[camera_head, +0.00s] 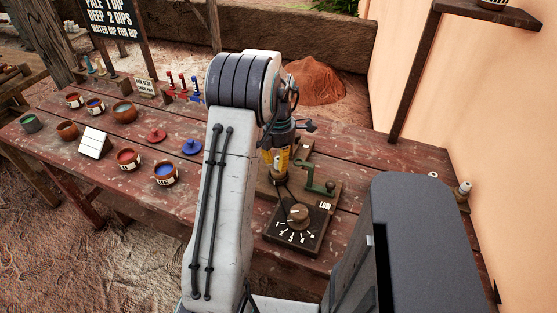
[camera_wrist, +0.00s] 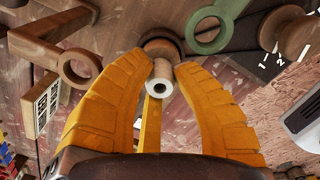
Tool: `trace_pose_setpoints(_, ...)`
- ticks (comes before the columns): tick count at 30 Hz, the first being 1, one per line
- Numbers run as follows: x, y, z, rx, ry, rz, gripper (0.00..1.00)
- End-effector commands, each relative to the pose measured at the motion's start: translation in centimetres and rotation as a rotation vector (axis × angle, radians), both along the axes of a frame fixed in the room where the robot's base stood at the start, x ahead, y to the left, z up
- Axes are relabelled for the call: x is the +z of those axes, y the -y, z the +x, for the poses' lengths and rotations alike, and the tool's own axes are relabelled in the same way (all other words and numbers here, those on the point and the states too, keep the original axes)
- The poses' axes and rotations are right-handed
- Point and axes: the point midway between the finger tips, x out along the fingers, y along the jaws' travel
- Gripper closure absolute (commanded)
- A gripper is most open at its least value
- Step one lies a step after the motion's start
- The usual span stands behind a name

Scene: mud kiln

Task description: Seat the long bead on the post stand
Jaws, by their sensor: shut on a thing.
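The long bead (camera_wrist: 161,84) is a short cream cylinder with a dark hole, seen end-on between my orange fingertips in the wrist view. My gripper (camera_wrist: 160,80) is shut on it. Just beyond the bead is a round brown wooden piece (camera_wrist: 157,35), which looks like the post stand. I cannot tell whether bead and stand touch, and no post shows. In the head view my gripper (camera_head: 275,170) points down over the back left of the dial board, and the bead and stand cannot be made out there.
A wooden ring (camera_wrist: 78,68) is near in the wrist view. Glaze pots (camera_head: 165,173) and coloured lids (camera_head: 191,146) stand left; small white-topped items (camera_head: 463,190) stand at the table's right end.

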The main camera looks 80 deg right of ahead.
Motion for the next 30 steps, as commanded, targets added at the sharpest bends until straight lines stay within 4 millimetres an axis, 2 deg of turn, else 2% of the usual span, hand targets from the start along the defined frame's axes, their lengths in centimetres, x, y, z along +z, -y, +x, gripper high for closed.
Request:
trace_pose_setpoints(8, -0.07, -0.01, -0.01, 0.0, 0.0, 0.0, 0.92)
trace_pose_setpoints(9, -0.07, -0.01, -0.01, 0.0, 0.0, 0.0, 0.73)
trace_pose_setpoints(17, -0.04, 0.04, 0.0, 0.0, 0.0, -0.001, 0.5)
trace_pose_setpoints(23, 0.02, 0.13, -0.02, 0.0, -0.001, -0.005, 0.46)
trace_pose_setpoints(30, 0.12, 0.25, -0.03, 0.0, 0.0, -0.009, 0.25)
